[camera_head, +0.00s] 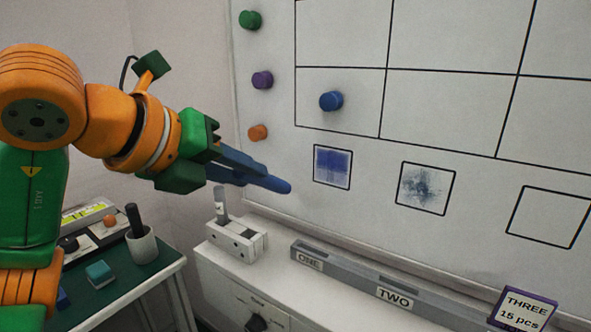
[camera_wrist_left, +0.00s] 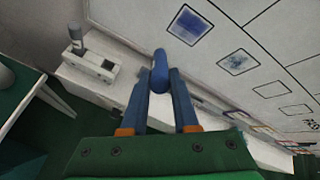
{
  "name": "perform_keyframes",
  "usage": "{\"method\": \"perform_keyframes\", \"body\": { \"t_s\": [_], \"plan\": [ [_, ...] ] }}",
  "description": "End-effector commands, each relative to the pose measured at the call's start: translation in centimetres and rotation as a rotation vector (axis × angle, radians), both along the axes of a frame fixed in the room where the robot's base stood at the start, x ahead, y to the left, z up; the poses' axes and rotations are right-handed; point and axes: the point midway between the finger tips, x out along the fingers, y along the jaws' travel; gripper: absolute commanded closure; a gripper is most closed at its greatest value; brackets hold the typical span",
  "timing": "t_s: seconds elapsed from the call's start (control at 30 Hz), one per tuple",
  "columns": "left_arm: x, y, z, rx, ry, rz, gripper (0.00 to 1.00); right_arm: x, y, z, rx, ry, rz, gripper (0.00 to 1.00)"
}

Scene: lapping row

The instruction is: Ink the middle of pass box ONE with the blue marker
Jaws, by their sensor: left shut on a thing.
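The blue marker (camera_head: 281,185) is held in my left gripper (camera_head: 258,176), its rounded end pointing right. In the left wrist view the marker (camera_wrist_left: 160,63) shows between the blue fingers (camera_wrist_left: 160,86), which are shut on it. The leftmost square on the white board, above the ONE label, is pass box ONE (camera_head: 332,167). It has a dense blue patch over much of its inside. The marker's end is below and left of this box; contact with the board cannot be told. The box also shows in the left wrist view (camera_wrist_left: 190,25). My right gripper is out of view.
A second box (camera_head: 424,188) holds a bluish-grey smudge; a third box (camera_head: 549,216) is empty. A grey tray (camera_head: 345,273) runs below the board. A block (camera_head: 236,240) with an upright pen stands left. Coloured magnets (camera_head: 331,101) sit on the board. A green table (camera_head: 130,272) carries a cup.

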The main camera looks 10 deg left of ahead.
Motion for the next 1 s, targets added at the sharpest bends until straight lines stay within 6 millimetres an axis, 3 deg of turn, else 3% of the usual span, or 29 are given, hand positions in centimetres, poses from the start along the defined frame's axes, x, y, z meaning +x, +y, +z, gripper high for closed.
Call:
{"method": "perform_keyframes", "body": {
  "t_s": [0.27, 0.7, 1.0],
  "plan": [
    [0.5, -0.2, 0.2, 0.0, 0.002, 0.0, 1.0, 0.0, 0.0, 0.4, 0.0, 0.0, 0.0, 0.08],
    [6.1, -2.2, 0.3, 0.0, 0.001, 0.001, 1.0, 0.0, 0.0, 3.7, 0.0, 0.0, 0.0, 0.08],
    [7.0, -2.5, -0.1, 0.002, -0.002, 0.002, 1.0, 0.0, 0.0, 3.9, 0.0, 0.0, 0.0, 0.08]
  ]
}}
